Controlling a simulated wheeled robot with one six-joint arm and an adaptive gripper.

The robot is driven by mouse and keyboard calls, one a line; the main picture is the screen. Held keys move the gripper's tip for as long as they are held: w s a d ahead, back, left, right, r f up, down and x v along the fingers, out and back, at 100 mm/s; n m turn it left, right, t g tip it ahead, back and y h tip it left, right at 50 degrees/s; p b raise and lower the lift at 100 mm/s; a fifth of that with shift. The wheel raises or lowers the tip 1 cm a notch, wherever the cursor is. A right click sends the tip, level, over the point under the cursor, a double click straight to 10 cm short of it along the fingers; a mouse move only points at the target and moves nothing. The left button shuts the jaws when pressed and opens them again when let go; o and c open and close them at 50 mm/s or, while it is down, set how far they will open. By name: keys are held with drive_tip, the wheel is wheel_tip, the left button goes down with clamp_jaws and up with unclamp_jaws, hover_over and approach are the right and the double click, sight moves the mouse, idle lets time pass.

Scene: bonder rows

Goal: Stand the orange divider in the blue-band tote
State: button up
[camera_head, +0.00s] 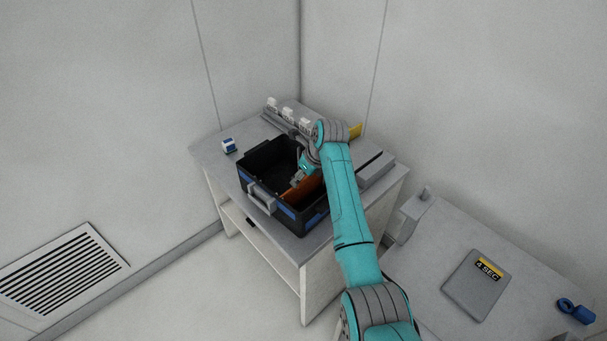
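The black tote with a blue band (286,212) stands on the grey-topped table, its grey handle towards the front left. The orange divider (304,191) is inside the tote, on its right side, with its broad face partly in shadow. It looks upright or nearly so, but I cannot tell whether it rests on the tote floor. My gripper (297,181) reaches down into the tote at the divider's upper edge. The fingers are too small to show whether they grip it. My arm hides part of the tote's right side.
A small blue-and-white box (229,145) stands left of the tote. A rail with several white blocks (288,114) runs along the back. A yellow piece (355,131) and a grey case (375,168) lie to the right. A lower table holds a grey "4 SEC" panel (475,286).

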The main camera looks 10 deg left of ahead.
drive_tip(key=shift+f, duration=0.25)
drive_tip(key=o, duration=1.6)
drive_tip(key=shift+r, duration=0.1)
drive_tip(key=v, duration=1.1)
drive_tip(key=shift+d+r, duration=0.2)
drive_tip(key=shift+r, duration=0.15)
drive_tip(key=shift+s, duration=0.15)
